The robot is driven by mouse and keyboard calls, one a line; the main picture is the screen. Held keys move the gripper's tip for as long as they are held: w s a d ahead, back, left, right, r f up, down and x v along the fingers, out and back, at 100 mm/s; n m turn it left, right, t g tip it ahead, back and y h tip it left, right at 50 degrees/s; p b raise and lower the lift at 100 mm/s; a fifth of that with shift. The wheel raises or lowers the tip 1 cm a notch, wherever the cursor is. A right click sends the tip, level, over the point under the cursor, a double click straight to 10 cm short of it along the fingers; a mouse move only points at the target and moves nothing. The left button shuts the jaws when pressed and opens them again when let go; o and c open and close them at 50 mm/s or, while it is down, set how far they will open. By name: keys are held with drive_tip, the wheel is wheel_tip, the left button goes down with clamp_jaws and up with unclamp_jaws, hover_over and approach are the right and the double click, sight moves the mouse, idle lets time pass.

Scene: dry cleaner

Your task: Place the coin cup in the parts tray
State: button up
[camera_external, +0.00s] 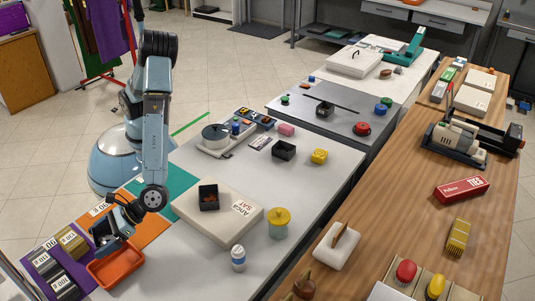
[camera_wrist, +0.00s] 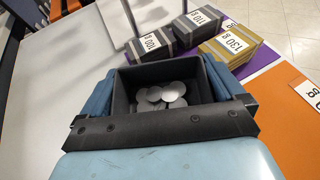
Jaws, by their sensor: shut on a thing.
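The coin cup (camera_wrist: 165,73) is a dark square cup with silver coins inside, seen in the wrist view. My gripper (camera_external: 108,238) is shut on it, with a blue finger on each side in the wrist view. In the external view my gripper and the cup are beside and partly over the back left of an orange tray (camera_external: 118,268). The orange tray looks empty. It is the likely parts tray, but no label shows. I cannot tell how high the cup is above the table.
Banded bundles (camera_external: 58,255) on a purple mat stand left of my gripper; they also show in the wrist view (camera_wrist: 230,45). A flat box (camera_external: 230,222) bears a dark open bin (camera_external: 208,197). A white bottle (camera_external: 238,258) and yellow-lidded jar (camera_external: 279,222) stand farther right.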

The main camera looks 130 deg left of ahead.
drive_tip(key=shift+w+d+f, duration=0.35)
drive_tip(key=shift+w+f, duration=0.1)
drive_tip(key=shift+f, duration=0.3)
drive_tip(key=shift+w+d+f, duration=0.35)
drive_tip(key=shift+w+f, duration=0.05)
drive_tip(key=shift+f, duration=1.7)
drive_tip(key=shift+f, duration=0.6)
drive_tip(key=o, duration=0.7)
